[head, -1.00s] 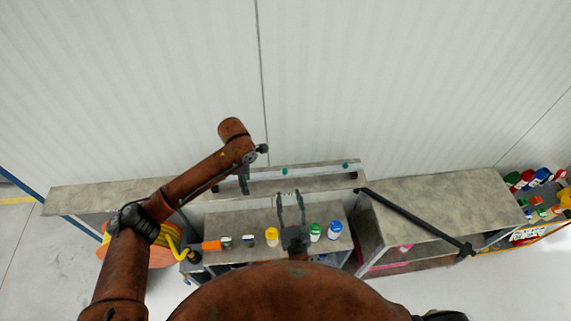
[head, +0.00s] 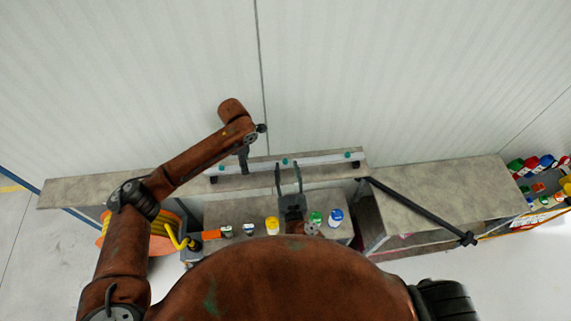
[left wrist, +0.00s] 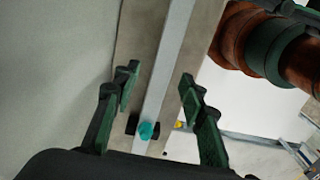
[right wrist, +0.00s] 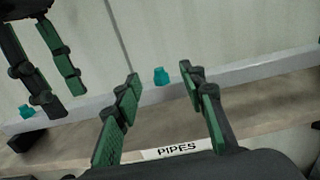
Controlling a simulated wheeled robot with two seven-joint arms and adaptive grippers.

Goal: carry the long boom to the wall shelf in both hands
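The long boom (head: 310,162) is a pale straight bar with several teal knobs. It lies along the wall shelf (head: 262,178) on black end rests. My left gripper (head: 243,168) is above the boom's left part; in the left wrist view it (left wrist: 158,100) is open, with the boom (left wrist: 168,70) and a teal knob showing between its fingers. My right gripper (head: 288,170) is open and empty, pointing at the boom from the front. In the right wrist view the boom (right wrist: 230,72) passes beyond its fingertips (right wrist: 163,85). I see neither gripper closed on the boom.
A lower bench holds a yellow-lidded jar (head: 272,226), a blue-lidded jar (head: 336,217) and others. A dark pole (head: 425,213) slants across the right bench (head: 445,190). A "PIPES" label (right wrist: 177,150) is on the shelf edge. An orange reel with yellow hose (head: 165,228) stands left.

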